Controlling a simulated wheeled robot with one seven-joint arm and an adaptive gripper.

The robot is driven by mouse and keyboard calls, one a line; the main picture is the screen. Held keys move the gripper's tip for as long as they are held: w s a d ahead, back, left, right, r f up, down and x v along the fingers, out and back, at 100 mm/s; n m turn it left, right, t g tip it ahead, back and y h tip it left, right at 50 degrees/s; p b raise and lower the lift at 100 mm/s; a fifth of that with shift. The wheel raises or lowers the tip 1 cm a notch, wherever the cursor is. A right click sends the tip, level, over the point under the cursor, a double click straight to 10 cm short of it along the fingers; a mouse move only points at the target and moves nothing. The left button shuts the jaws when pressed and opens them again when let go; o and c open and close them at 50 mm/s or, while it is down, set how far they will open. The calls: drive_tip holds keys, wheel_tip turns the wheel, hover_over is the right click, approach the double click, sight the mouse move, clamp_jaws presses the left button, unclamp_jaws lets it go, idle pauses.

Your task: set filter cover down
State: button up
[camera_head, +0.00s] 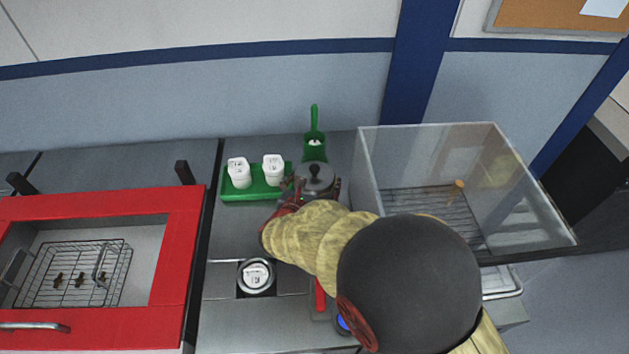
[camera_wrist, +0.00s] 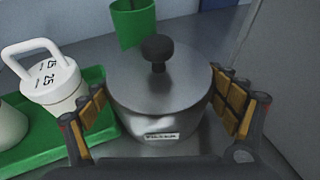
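The filter cover (camera_head: 317,176) is a round grey metal pot-like piece with a black knob on top and a small label on its side. In the wrist view the filter cover (camera_wrist: 160,88) sits upright between my fingers. My gripper (camera_wrist: 163,105) has its yellow pads against both sides of it, shut on it. In the head view my gripper (camera_head: 312,190) is at the back of the grey counter, just right of the green tray. The underside of the cover is hidden, so I cannot tell whether it touches the counter.
The green tray (camera_head: 232,196) holds two white containers (camera_head: 239,172). A green scoop-like holder (camera_head: 314,148) stands behind the cover. A clear-walled box (camera_head: 400,165) is close on the right. A round fitting (camera_head: 256,276) is in front; a red-framed basin (camera_head: 178,265) lies left.

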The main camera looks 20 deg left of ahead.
drive_tip(key=shift+o, duration=1.3)
drive_tip(key=shift+r, duration=0.1)
drive_tip(key=shift+r, duration=0.15)
drive_tip(key=shift+s+r, duration=0.15)
drive_tip(key=shift+s, duration=0.15)
drive_tip(key=p+v, duration=0.3)
drive_tip(key=v, duration=0.8)
drive_tip(key=shift+s, duration=0.2)
drive_tip(key=shift+r, duration=0.1)
